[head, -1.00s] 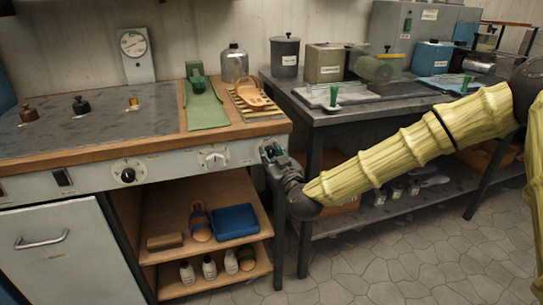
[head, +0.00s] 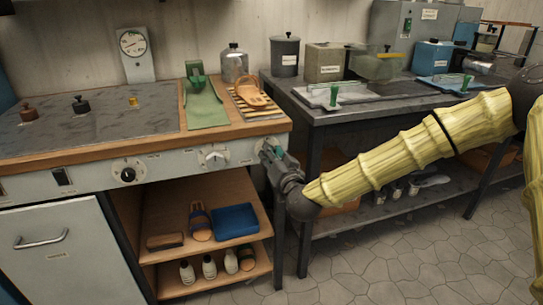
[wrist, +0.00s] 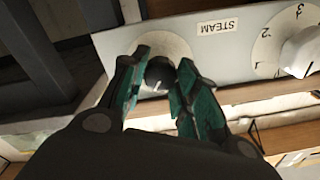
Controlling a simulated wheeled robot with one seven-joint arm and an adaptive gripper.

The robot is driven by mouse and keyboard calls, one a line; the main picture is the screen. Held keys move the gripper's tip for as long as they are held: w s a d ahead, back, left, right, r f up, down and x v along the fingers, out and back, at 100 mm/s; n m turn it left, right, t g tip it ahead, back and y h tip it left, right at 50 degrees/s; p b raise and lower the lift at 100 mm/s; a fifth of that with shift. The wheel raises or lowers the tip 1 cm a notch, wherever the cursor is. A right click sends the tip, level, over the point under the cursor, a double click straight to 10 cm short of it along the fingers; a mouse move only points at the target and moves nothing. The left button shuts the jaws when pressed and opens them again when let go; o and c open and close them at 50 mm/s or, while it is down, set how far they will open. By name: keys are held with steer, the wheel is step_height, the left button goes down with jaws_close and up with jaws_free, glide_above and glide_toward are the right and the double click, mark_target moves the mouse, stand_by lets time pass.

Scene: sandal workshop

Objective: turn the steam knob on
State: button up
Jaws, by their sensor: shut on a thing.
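The steam knob (wrist: 159,73) is a small dark round knob on a pale round plate, beside a label reading STEAM. It sits on the grey front panel (wrist: 235,62) of the workbench, at that panel's right end in the head view. My gripper (wrist: 163,64) has green finger pads, one on each side of the knob, and is shut on it. In the head view my gripper (head: 268,153) is at the panel's right end and hides the knob.
A white dial (wrist: 302,52) with numbers is beside the steam label. A black knob (head: 128,174) is farther left on the panel. Open shelves (head: 165,215) with brushes and bottles are below. A dark metal table (head: 390,115) stands to the right.

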steer(key=m+b, duration=0.1)
steer(key=m, duration=1)
steer(key=shift+f+h+b, duration=0.1)
steer(key=shift+h+b, duration=0.2)
steer(key=shift+m, duration=0.3)
steer(key=o, duration=1)
steer(key=shift+o, duration=0.2)
steer(key=v, duration=1.2)
steer(key=shift+f, duration=0.15)
